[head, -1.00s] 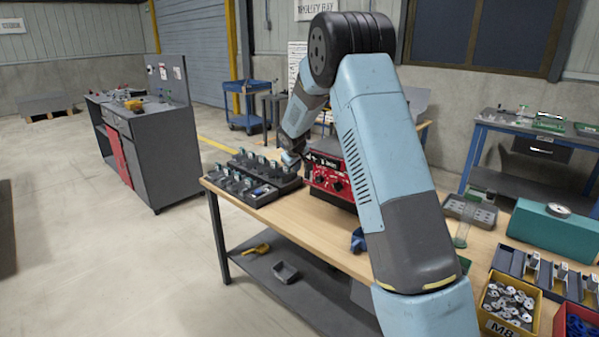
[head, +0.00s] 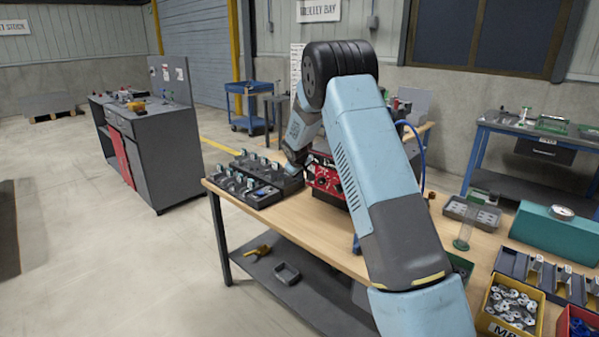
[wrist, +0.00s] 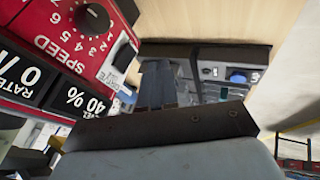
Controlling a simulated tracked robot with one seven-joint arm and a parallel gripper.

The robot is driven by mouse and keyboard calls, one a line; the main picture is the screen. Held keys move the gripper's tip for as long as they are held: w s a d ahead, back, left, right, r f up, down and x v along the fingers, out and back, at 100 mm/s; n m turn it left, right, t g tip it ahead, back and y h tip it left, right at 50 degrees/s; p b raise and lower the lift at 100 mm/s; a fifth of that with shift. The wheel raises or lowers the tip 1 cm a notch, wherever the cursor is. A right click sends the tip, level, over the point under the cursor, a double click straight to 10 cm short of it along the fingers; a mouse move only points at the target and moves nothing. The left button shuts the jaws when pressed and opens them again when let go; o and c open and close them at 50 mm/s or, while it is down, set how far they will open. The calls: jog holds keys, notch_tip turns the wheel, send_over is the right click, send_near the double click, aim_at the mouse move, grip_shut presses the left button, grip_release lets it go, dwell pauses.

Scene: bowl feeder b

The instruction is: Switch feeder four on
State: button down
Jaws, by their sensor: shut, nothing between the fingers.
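A red control box (head: 325,178) stands on the wooden bench, partly hidden by my arm. In the wrist view its red face (wrist: 75,40) fills the upper left, with a SPEED dial (wrist: 92,18) and black displays (wrist: 70,98), one reading 40 %. My gripper (wrist: 158,82) is shut and empty, beside the box face. Beyond the fingers is a dark unit with a grey panel and a blue part (wrist: 238,76). In the head view the gripper is largely hidden between the box and the grey multi-station unit (head: 256,192). I cannot make out a switch for feeder four.
The bench top (head: 300,228) is clear in front of the red box. To the right are a grey tray (head: 470,212), a teal case (head: 556,235) with a gauge, and a yellow bin (head: 490,318) of metal parts. A lower shelf holds a small grey tray (head: 287,273).

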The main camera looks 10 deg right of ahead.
jog(key=w+d+f, duration=0.3)
jog(key=w+d, duration=0.1)
jog(key=shift+w+f, duration=0.25)
jog(key=shift+f, duration=0.05)
jog(key=shift+w+d+f, duration=0.1)
jog(key=shift+w+d, duration=0.05)
jog(key=shift+d, duration=0.05)
dwell(0.3)
